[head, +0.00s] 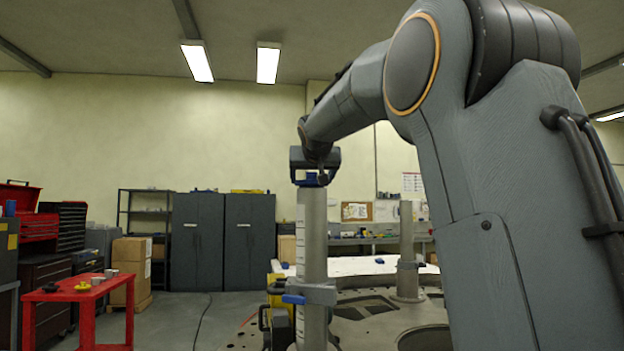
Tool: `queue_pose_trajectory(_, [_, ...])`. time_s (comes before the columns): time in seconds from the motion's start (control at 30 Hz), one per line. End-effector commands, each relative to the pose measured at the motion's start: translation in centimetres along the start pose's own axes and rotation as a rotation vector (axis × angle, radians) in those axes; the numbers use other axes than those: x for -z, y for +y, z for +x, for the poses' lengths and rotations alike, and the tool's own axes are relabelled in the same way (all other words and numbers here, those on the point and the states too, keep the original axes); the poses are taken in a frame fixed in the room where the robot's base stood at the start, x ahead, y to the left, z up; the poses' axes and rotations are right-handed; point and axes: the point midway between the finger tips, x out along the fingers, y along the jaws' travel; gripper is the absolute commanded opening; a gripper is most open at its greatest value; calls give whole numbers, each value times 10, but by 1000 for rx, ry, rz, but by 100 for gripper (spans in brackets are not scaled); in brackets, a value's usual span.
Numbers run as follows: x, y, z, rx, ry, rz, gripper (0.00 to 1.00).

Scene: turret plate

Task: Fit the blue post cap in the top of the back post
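My gripper (314,177) is at the top of a tall grey post (313,235) in the middle of the head view. Something blue (309,182) shows at the fingers, right at the post's top end. It may be the blue post cap, but it is too small and too covered to tell whether it is held or seated in the post. A second, thinner-looking grey post (406,235) stands farther off to the right, with no blue seen at its top. Whether the fingers are open or shut is unclear.
Each post has a collar low down; the nearer collar (318,293) has a blue handle. Both stand at a grey plate (372,330) with openings. A small blue piece (379,261) lies on a white surface (350,266) behind. A red table (78,292) stands left.

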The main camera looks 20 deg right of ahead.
Motion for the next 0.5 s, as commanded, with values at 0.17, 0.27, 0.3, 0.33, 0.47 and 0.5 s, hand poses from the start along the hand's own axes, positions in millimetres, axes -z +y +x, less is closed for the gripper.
queue_pose_trajectory(0.17, [2, 0, -1, 0, 1, 0, 47])
queue_pose_trajectory(0.27, [4, 0, -2, 0, 1, 0, 47])
queue_pose_trajectory(0.3, [5, 0, -2, 0, 1, 0, 47])
queue_pose_trajectory(0.33, [6, 0, -2, 0, 1, 0, 47])
queue_pose_trajectory(0.47, [9, 0, -3, 0, 0, 0, 47])
queue_pose_trajectory(0.5, [10, 0, -4, 0, 0, 0, 47])
